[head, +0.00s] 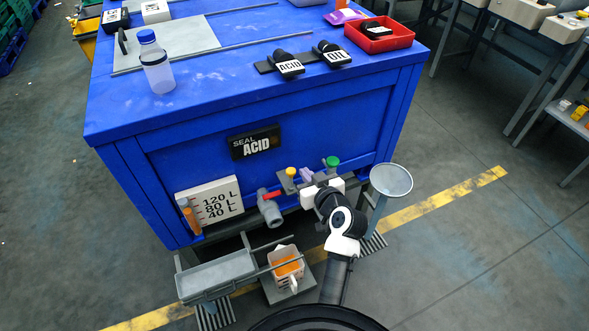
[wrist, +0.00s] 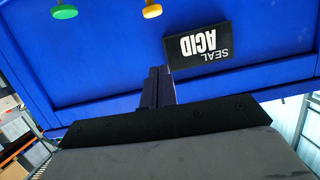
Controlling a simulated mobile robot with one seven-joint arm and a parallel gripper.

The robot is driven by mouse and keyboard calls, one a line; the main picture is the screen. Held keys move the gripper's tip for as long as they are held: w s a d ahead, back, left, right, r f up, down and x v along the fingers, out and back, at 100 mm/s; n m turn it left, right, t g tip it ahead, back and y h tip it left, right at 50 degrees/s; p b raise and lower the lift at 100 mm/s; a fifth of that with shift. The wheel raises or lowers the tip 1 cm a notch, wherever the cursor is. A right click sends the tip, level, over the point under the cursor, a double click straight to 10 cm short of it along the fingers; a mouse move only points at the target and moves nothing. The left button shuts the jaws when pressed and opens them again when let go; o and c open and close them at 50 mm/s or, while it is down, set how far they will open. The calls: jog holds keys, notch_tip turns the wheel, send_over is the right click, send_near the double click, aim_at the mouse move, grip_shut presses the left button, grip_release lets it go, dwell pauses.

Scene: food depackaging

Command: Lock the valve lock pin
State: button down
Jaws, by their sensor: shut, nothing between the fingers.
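A valve (head: 270,210) with a red handle (head: 273,195) sits low on the blue cabinet's front in the head view. A yellow knob (head: 291,172) and a green knob (head: 332,162) stand on a grey bracket to its right. I cannot tell which part is the lock pin. In the wrist view the green knob (wrist: 64,11) and yellow knob (wrist: 151,10) show at the top. My gripper (wrist: 158,72) is shut and empty, apart from both knobs in that picture.
The blue cabinet (head: 130,190) carries a SEAL ACID sign (head: 255,142) and a level gauge (head: 210,203). A funnel (head: 391,180) stands right of my arm. A grey tray (head: 215,275) and a small bin with orange contents (head: 287,268) are below the valve.

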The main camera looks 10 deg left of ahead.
jog(key=p, duration=0.2)
send_over(292, 176)
notch_tip(292, 176, down, 2)
jog(key=shift+s+d+f+p, duration=0.1)
jog(key=shift+d+f+p, duration=0.1)
jog(key=shift+f, duration=0.9)
jog(key=shift+s+d+f+p, duration=0.1)
jog(key=shift+d+f+p, duration=0.1)
jog(key=shift+f, duration=0.9)
notch_tip(292, 176, down, 4)
jog(key=b, duration=0.4)
jog(key=shift+r+b, duration=0.2)
jog(key=shift+b, duration=0.1)
notch_tip(292, 176, up, 5)
jog(key=p, duration=0.3)
jog(key=b+v, duration=0.3)
jog(key=v, duration=0.6)
jog(key=shift+s+d+f, duration=0.25)
